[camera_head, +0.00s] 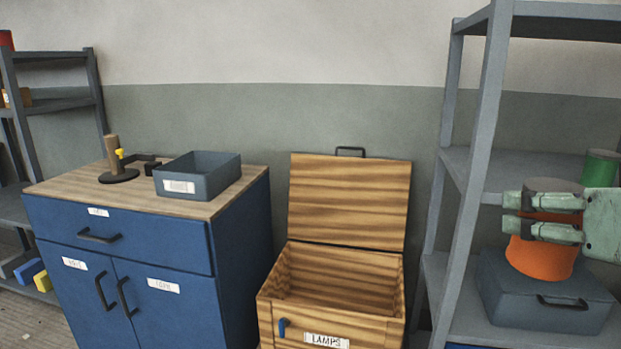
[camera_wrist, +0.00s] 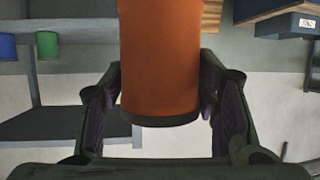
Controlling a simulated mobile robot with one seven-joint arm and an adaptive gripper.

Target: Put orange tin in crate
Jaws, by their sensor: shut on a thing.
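The orange tin (camera_head: 541,260) is at the right in the head view, upright, with a grey top. My gripper (camera_head: 511,212) is shut on it from the right, and the fingers hide part of its upper side. In the wrist view the orange tin (camera_wrist: 160,60) fills the space between the two fingers of my gripper (camera_wrist: 160,85). The wooden crate (camera_head: 330,318), labelled LAMPS, stands at the lower middle with its lid raised; its visible inside looks empty.
The tin appears against a grey case (camera_head: 500,290) on the shelf rack (camera_head: 475,170); I cannot tell if they touch. A rack post stands between tin and crate in the picture. A green tin (camera_head: 601,168) is behind. A grey bin (camera_head: 215,185) sits on the blue cabinet (camera_head: 160,245).

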